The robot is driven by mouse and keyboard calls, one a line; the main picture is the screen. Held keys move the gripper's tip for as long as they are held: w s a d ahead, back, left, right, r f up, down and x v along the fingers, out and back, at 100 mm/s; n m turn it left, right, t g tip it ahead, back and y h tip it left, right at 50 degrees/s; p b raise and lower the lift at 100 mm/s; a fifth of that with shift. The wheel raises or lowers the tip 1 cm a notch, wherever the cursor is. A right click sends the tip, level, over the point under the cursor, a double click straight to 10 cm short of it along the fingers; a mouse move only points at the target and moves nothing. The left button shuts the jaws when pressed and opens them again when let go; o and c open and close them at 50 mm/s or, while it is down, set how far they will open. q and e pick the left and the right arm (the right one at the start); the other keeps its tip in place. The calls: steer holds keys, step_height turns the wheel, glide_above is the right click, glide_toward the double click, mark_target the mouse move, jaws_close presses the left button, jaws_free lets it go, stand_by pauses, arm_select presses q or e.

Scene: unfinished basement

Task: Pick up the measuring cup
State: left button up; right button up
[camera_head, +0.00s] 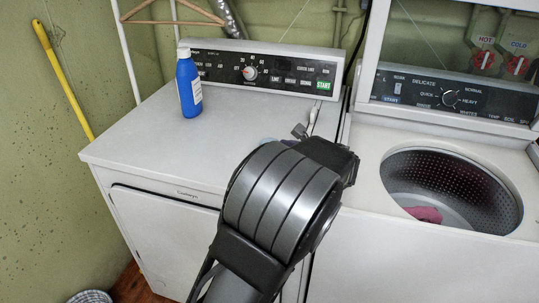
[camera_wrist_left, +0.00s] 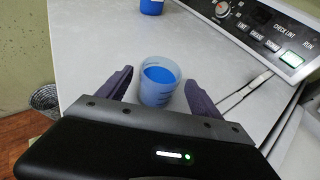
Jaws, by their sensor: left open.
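The measuring cup (camera_wrist_left: 160,88) is a small translucent cup with a blue inside, standing upright on the white dryer top. In the left wrist view it sits between the two dark fingers of my left gripper (camera_wrist_left: 158,76), which is open. My right gripper is not in view.
A blue bottle (camera_head: 188,86) stands on the dryer top (camera_head: 130,135) at the back. A thin metal utensil (camera_wrist_left: 243,93) lies right of the cup. The open washer drum (camera_head: 455,185) with a pink cloth (camera_head: 425,214) is at the right. The dryer top's left side is clear.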

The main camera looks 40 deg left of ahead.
arm_select(q)
steer(key=shift+x, duration=2.55)
steer(key=shift+s, duration=0.15)
steer(key=shift+c, duration=0.5)
steer(key=c, duration=1.4)
step_height(320, 180, up, 10)
steer(key=shift+r+p, duration=0.1)
steer(key=shift+p, duration=0.55)
